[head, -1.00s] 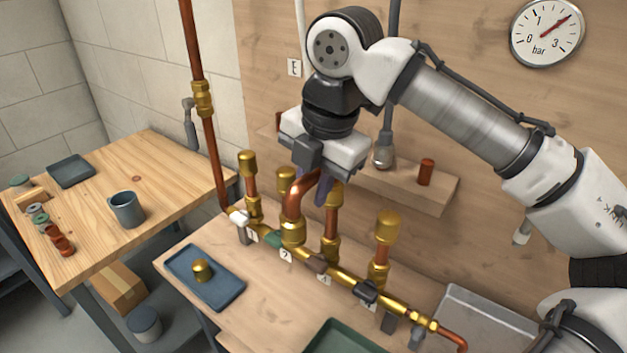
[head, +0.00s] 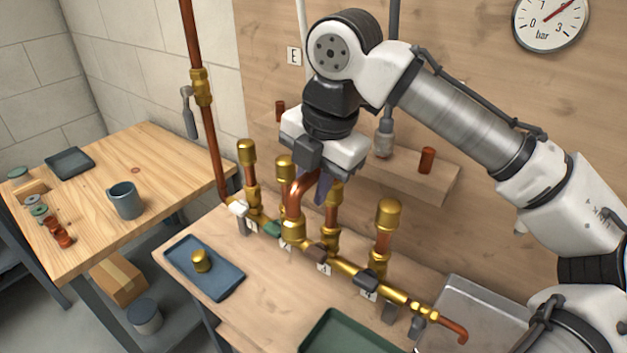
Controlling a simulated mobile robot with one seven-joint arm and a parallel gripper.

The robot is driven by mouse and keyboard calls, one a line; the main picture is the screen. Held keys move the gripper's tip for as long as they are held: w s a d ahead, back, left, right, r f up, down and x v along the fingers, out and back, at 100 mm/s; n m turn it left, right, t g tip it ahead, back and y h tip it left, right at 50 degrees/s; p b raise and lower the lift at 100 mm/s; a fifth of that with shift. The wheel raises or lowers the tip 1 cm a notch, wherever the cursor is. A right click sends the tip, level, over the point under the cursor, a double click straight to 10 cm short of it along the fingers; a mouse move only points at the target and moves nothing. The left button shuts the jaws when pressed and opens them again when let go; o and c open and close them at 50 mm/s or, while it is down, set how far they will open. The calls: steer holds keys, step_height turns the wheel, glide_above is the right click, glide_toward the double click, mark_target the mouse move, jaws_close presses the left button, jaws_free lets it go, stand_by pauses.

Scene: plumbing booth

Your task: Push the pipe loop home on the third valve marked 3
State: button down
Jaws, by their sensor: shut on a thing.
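My gripper (head: 312,190) is shut on the copper pipe loop (head: 296,195), a bent pipe with a brass fitting at its lower front end. The gripper is above the brass manifold (head: 342,267). The loop's brass end is just above the tag marked 2; I cannot tell whether it touches the manifold. The loop's other end is hidden by the fingers. The valve tag next to the right (head: 324,269), below a brown handle (head: 316,252), looks like number 3, but is small. Behind it stands a copper stub (head: 331,216), its top partly hidden by a finger.
Capped stubs stand at the left (head: 247,152), behind the loop (head: 285,166) and at the right (head: 389,214). A blue tray (head: 222,283) holding a brass cap (head: 201,260) and a green tray (head: 345,335) lie in front. A wooden shelf (head: 435,192) is behind.

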steer(key=shift+f, duration=0.1)
steer(key=c, duration=1.2)
jaws_free()
steer(key=v, duration=1.4)
steer(key=shift+a+p, duration=0.1)
steer(key=shift+p, duration=0.2)
steer(key=p+v, duration=0.2)
steer(key=p, duration=0.1)
steer(key=p+v, duration=0.2)
steer(key=a+p+v, duration=0.1)
steer(key=p, duration=0.2)
steer(key=shift+w+r+p, duration=0.3)
steer(key=shift+w+r, duration=0.05)
steer(key=shift+r, duration=0.15)
